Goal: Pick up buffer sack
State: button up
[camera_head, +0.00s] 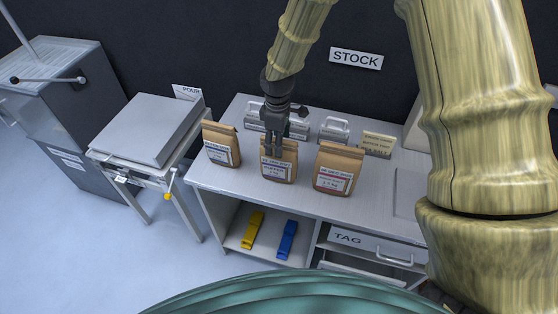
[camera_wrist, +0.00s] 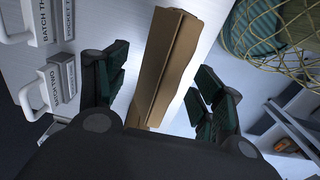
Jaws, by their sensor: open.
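Three brown paper sacks stand upright in a row on the bench: a left sack (camera_head: 221,150), a middle sack (camera_head: 279,170) and a right sack (camera_head: 338,175) with a red-marked label. The label print is too small to tell which one is the buffer sack. My gripper (camera_head: 273,150) points down at the top of the middle sack. In the wrist view my gripper (camera_wrist: 160,85) is open, with one dark finger on each side of a sack's folded top (camera_wrist: 166,60). Gaps show between the fingers and the sack.
Grey handled blocks (camera_head: 334,130) and a beige card (camera_head: 378,145) stand behind the sacks. A yellow object (camera_head: 252,230) and a blue object (camera_head: 287,240) lie on the shelf below. A TAG drawer (camera_head: 370,246) is at right. A scale-like stand (camera_head: 145,130) is at left.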

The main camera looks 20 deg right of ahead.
aim_at(279, 160)
jog(key=shift+s, duration=0.35)
jog(key=shift+s+f+p, duration=0.1)
jog(key=shift+f+p, duration=0.25)
jog(key=shift+p, duration=0.15)
notch_tip(279, 160, down, 4)
jog(key=shift+f+p, duration=0.15)
jog(key=shift+p, duration=0.7)
grip_shut()
